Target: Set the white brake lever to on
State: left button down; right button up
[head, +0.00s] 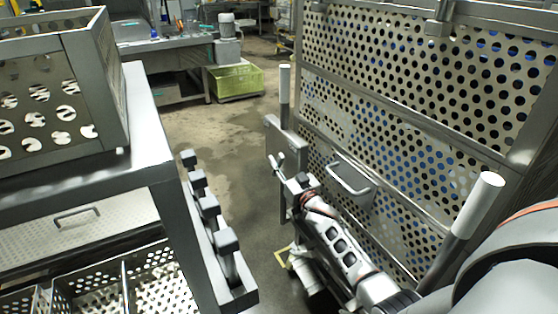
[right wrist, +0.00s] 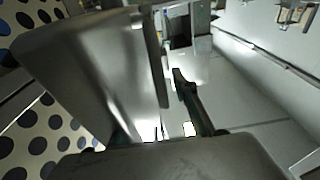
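A metal cart with perforated walls (head: 400,130) stands at the right in the head view. A grey box-shaped bracket (head: 289,148) is on its near left corner, below an upright post (head: 284,85). A thin pale lever (head: 276,167) shows at the bracket's lower left; I cannot tell for sure that it is the white brake lever. My right gripper (head: 297,185) is just below the bracket, close to the lever. In the right wrist view one dark finger (right wrist: 190,100) shows beside the grey bracket (right wrist: 90,75); the other finger is not clear. My left gripper is out of view.
A pale round-ended handle (head: 478,205) and a loop handle (head: 350,180) are on the cart's near side. A steel rack with baskets (head: 150,170) stands at the left. Bare floor (head: 215,125) lies between. A yellow-green crate (head: 236,82) is at the back.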

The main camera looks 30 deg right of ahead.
jog(key=s, duration=0.7)
jog(key=shift+a+f, duration=0.3)
jog(key=shift+f, duration=0.1)
jog(key=shift+c, duration=0.4)
